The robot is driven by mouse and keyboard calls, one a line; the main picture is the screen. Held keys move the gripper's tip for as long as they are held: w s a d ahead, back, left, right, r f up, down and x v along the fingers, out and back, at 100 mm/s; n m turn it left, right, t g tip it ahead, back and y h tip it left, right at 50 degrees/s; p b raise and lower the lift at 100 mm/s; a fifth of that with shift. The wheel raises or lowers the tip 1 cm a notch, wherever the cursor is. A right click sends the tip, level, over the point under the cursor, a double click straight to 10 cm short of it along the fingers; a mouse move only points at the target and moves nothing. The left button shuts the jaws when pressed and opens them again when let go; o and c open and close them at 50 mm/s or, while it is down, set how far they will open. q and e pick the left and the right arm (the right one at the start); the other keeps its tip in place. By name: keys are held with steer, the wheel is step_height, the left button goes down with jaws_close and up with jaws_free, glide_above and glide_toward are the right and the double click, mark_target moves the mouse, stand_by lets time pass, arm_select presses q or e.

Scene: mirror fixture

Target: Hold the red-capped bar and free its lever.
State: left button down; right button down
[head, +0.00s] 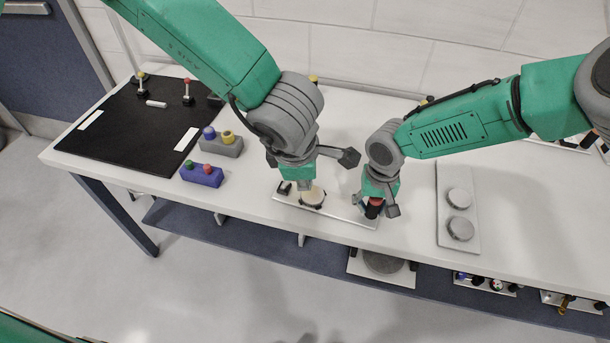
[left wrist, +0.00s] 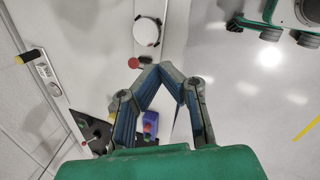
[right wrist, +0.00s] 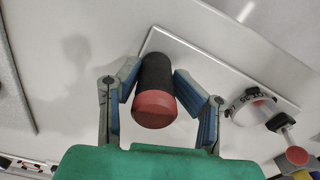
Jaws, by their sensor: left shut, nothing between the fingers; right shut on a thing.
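The red-capped bar (right wrist: 154,105) is dark with a red end, in the right wrist view. My right gripper (right wrist: 150,85) is shut on it, one finger on each side, at the right end of the light plate (head: 350,213) in the head view. A round white mirror mount (head: 312,197) stands on the plate. In the left wrist view a red disc (left wrist: 134,63), probably the lever's end, shows beside the round mount (left wrist: 146,32). My left gripper (left wrist: 153,68) is shut and empty close to this disc; whether it touches cannot be told.
A black mat (head: 130,125) with small posts lies at the left of the table. A grey block (head: 222,148) and a purple block (head: 202,177) with coloured knobs stand beside it. Another plate (head: 457,185) with two round pieces lies right of my right gripper.

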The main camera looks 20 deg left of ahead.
arm_select(q)
steer(key=w+a+f+n+g+h, duration=0.1)
steer(key=a+f+n+h, duration=0.6)
steer(key=n, duration=0.8)
steer(key=a, duration=0.3)
steer(key=shift+a+h, duration=0.3)
steer(key=shift+a, duration=0.1)
steer(key=shift+w, duration=0.1)
steer(key=x, duration=1)
steer(key=shift+w+d+f, duration=0.1)
steer(key=shift+d+f, duration=0.05)
steer(key=shift+w+a+r, duration=0.25)
steer(key=shift+w+r, duration=0.2)
steer(key=shift+w, duration=0.1)
steer(key=shift+w+a+r, duration=0.25)
steer(key=shift+w+r, duration=0.05)
steer(key=shift+w, duration=0.25)
steer(key=shift+w+a+r, duration=0.25)
steer(key=shift+w+r, duration=0.05)
steer(key=shift+w, duration=0.2)
